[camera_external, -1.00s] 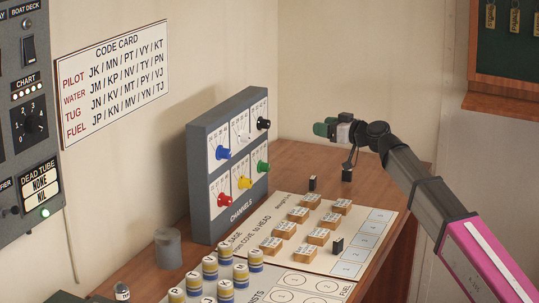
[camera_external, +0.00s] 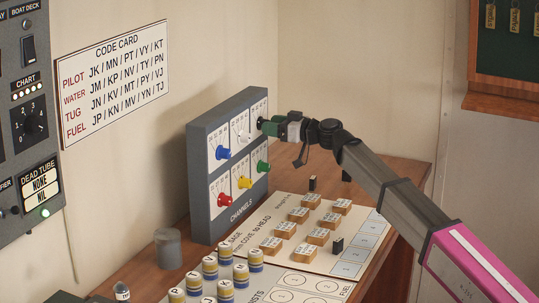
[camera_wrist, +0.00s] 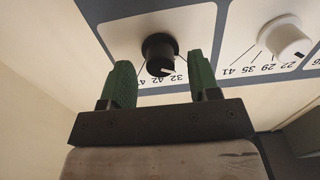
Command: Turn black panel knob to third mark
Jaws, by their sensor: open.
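The black knob (camera_wrist: 158,52) sits on the white face of the channels panel (camera_external: 229,222), at the panel's upper right in the external view. In the wrist view it shows a pale pointer line and printed numbers such as 32 and 42 beside it. My gripper (camera_wrist: 160,80) is open, its two green fingers on either side of the knob, apart from it as far as I can see. In the external view my gripper (camera_external: 268,125) is at the panel's upper right and largely hides the black knob.
The white knob (camera_wrist: 288,38) is beside the black one. Blue (camera_external: 223,153), red (camera_external: 224,200), yellow (camera_external: 243,182) and green (camera_external: 262,167) knobs share the panel. Below, the desk holds a message board (camera_external: 285,222) with wooden blocks and several blue-banded cylinders (camera_external: 226,290).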

